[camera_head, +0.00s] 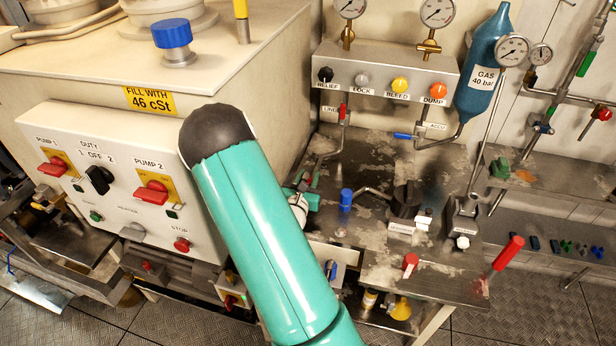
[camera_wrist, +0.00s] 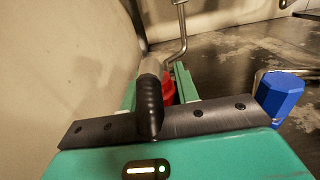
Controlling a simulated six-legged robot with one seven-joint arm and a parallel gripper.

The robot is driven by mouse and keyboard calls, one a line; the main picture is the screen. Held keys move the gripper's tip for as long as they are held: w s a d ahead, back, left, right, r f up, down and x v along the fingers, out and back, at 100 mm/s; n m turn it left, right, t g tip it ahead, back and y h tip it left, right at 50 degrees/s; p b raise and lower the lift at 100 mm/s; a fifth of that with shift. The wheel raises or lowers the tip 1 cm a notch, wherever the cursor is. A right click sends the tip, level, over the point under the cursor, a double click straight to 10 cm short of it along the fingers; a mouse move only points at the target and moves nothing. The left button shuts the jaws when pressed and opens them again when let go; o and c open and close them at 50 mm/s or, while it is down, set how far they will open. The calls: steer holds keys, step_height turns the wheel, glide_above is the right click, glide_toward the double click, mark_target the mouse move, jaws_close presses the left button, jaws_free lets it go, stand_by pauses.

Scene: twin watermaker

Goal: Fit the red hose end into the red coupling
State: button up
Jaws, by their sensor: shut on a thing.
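My gripper (camera_wrist: 158,82) is shut in the wrist view, its two green fingers on either side of the red hose end (camera_wrist: 168,88). The black hose (camera_wrist: 151,105) runs from there back over the dark palm plate. A bent metal pipe (camera_wrist: 183,28) comes down just beyond the fingertips. In the head view my gripper (camera_head: 308,184) is partly behind my teal arm, low beside the cabinet. A red fitting (camera_head: 343,111) sits on the pipe below the valve block.
The beige cabinet wall (camera_wrist: 65,70) is close on the left in the wrist view. A blue cap (camera_wrist: 280,94) stands close at the right, also in the head view (camera_head: 346,199).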

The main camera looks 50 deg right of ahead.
steer(key=shift+f, duration=0.25)
steer(key=o, duration=1.2)
steer(key=v, duration=1.4)
steer(key=shift+d, duration=0.1)
